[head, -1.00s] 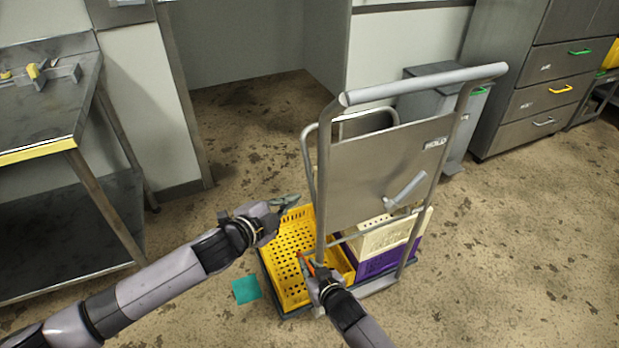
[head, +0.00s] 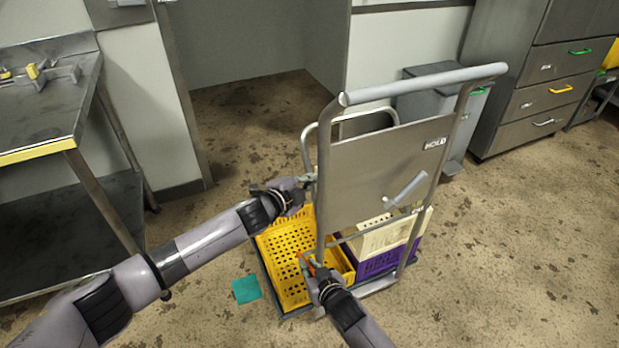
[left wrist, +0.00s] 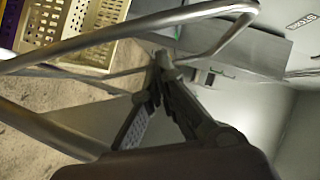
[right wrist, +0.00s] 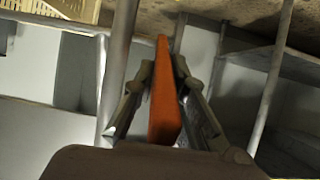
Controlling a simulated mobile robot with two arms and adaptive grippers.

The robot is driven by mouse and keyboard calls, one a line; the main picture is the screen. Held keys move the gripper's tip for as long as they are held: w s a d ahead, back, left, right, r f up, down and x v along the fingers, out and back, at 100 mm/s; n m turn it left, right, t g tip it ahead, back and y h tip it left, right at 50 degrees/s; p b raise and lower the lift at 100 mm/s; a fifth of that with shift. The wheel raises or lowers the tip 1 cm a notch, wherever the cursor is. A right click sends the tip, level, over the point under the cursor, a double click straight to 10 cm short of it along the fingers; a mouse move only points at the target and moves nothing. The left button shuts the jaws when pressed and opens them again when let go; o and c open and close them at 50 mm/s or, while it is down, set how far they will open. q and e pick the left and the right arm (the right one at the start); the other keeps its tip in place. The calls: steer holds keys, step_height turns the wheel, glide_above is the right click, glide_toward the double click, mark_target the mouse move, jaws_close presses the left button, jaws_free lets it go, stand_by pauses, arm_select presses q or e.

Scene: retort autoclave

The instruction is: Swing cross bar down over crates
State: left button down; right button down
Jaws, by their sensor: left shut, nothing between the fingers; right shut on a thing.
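A trolley (head: 421,76) stands with a tubular handle frame and a steel panel marked HOLD (head: 370,170). Behind the panel rises a looped tube (head: 309,135), upright, which looks like the cross bar. My left gripper (head: 312,178) is shut and empty, with its tips at the loop's lower left leg. In the left wrist view the tips (left wrist: 160,62) are close to the tube (left wrist: 215,10); contact is unclear. My right gripper (head: 307,262) is low by the trolley's left post, shut on an orange piece (right wrist: 166,95). Yellow crates (head: 283,250), a cream crate (head: 385,236) and a purple crate (head: 385,262) sit on the base.
A steel table (head: 40,150) with a yellow edge stands at the left. A grey bin (head: 440,110) and drawer cabinets (head: 545,90) stand behind at the right. A teal patch (head: 246,289) lies on the floor. The floor right of the trolley is clear.

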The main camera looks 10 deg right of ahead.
arm_select(q)
steer(key=shift+w+f, duration=0.3)
steer(key=shift+w, duration=0.25)
steer(key=shift+w+f, duration=0.25)
steer(key=shift+w, duration=0.25)
steer(key=shift+a, duration=0.1)
steer(key=shift+w+a+f, duration=0.2)
steer(key=shift+w+a, duration=0.05)
steer(key=shift+w, duration=0.35)
arm_select(e)
steer(key=shift+s, duration=0.1)
